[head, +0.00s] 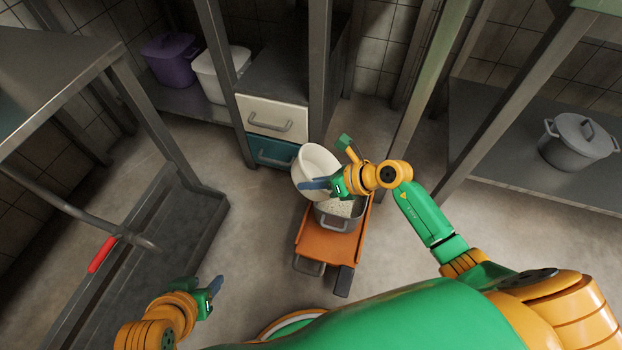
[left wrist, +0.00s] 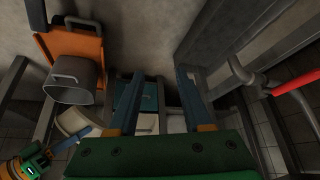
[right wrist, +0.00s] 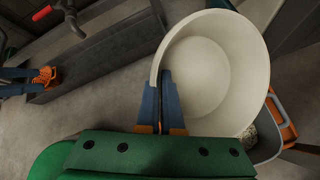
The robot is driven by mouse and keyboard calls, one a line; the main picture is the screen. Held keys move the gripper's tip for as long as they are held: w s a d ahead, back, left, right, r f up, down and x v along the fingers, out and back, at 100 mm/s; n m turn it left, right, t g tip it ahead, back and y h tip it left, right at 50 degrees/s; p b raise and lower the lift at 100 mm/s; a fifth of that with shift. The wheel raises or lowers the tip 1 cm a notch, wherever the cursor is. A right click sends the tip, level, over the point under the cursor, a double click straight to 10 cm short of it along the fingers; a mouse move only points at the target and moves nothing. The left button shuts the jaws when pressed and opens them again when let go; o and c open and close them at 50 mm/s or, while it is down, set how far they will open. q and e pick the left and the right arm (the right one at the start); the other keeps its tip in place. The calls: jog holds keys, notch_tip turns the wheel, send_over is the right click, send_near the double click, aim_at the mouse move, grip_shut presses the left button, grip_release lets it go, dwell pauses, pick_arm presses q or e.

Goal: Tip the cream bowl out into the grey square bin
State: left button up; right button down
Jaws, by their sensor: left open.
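The cream bowl (head: 316,161) is tilted on its side above the grey square bin (head: 334,223). My right gripper (head: 318,184) is shut on the bowl's rim; the right wrist view (right wrist: 163,100) shows both fingers close together at the wall. The bowl's inside (right wrist: 198,75) looks bare in that view. Pale grainy material (head: 342,207) lies in the bin. The bin also shows in the left wrist view (left wrist: 75,85), with the bowl (left wrist: 72,122) beside it. My left gripper (head: 214,287) is open and empty, well left of the bin.
The bin sits on an orange cart (head: 318,248). A drawer unit (head: 272,118) stands just behind the bowl. A grey trough (head: 165,240) with a red-handled pipe (head: 102,254) is at left. A lidded pot (head: 578,142) stands on the right shelf. Floor between trough and cart is clear.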

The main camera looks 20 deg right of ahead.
aim_at(304, 192)
jog(key=shift+a+r+p, duration=0.1)
jog(key=shift+a+p, duration=0.1)
jog(key=shift+p, duration=0.35)
jog(key=h+p, duration=0.1)
jog(key=f+h+p, duration=0.1)
jog(key=p, duration=0.1)
jog(key=shift+a+n, duration=0.4)
jog(key=h+p, duration=0.1)
jog(key=f+h+p, duration=0.1)
jog(key=f+n+g+h+p, duration=0.1)
jog(key=h, duration=0.1)
jog(key=shift+w+a+f, duration=0.1)
jog(key=shift+a+f, duration=0.1)
jog(key=shift+a, duration=0.1)
jog(key=shift+f+h, duration=0.15)
jog(key=shift+h, duration=0.15)
pick_arm(q)
jog(key=s+a+f+g, duration=0.2)
jog(key=s+f, duration=0.5)
jog(key=f, duration=0.7)
jog(key=shift+s+g+y+b, duration=0.2)
jog(key=shift+g+y+b, duration=0.15)
jog(key=shift+g, duration=0.55)
pick_arm(e)
jog(key=shift+d+h, duration=0.15)
jog(key=shift+h, duration=0.15)
